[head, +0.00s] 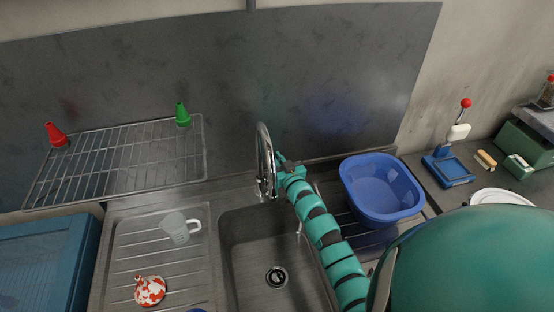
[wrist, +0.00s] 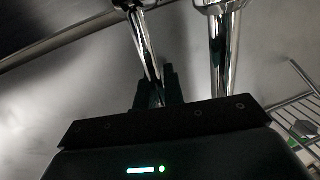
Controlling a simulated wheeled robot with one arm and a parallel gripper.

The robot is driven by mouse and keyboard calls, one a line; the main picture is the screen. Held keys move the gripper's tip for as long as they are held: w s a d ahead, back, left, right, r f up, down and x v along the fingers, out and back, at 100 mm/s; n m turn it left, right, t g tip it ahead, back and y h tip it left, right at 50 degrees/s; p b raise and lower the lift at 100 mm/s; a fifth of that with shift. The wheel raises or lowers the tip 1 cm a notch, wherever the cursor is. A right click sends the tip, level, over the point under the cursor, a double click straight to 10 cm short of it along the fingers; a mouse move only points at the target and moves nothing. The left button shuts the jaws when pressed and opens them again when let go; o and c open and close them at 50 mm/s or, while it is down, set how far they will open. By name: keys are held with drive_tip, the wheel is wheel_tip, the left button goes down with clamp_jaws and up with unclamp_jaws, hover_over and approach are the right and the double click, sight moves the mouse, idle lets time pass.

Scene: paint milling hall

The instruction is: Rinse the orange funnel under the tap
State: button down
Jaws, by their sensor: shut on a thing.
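The chrome tap (head: 264,160) stands at the back of the steel sink (head: 255,245), its spout arched. My gripper (head: 288,165) is beside the tap, to its right. In the wrist view my gripper (wrist: 168,90) is shut on a thin chrome rod, which looks like the tap lever (wrist: 147,55); the thicker tap pipe (wrist: 220,55) rises beside it. A funnel-like piece mottled orange-red and white (head: 150,291) lies on the left drainboard, apart from my gripper; it seems to be the orange funnel. I cannot make out any water running.
A wire rack (head: 125,160) at the back left holds a red cone (head: 56,135) and a green cone (head: 182,115). A clear jug (head: 176,228) stands on the left drainboard. A blue basin (head: 382,190) is right of my arm. The sink bowl looks empty.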

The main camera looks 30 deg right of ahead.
drive_tip(key=shift+s+f+b, duration=0.1)
drive_tip(key=shift+f+b, duration=0.1)
drive_tip(key=shift+b, duration=0.15)
drive_tip(key=shift+s+f+t+b, duration=0.15)
drive_tip(key=shift+t+b, duration=0.25)
drive_tip(key=shift+b, duration=0.7)
drive_tip(key=shift+s+a+t+b, duration=0.1)
drive_tip(key=shift+s+t+b, duration=0.2)
drive_tip(key=shift+b, duration=0.5)
drive_tip(key=shift+r, duration=0.4)
drive_tip(key=c, duration=1.8)
unclamp_jaws()
drive_tip(key=s+p, duration=0.1)
drive_tip(key=s, duration=0.4)
drive_tip(key=s+f+p, duration=0.1)
drive_tip(key=s, duration=0.5)
drive_tip(key=s+a+f+p, duration=0.1)
drive_tip(key=s, duration=0.5)
drive_tip(key=shift+s+f, duration=0.1)
drive_tip(key=shift+s, duration=0.05)
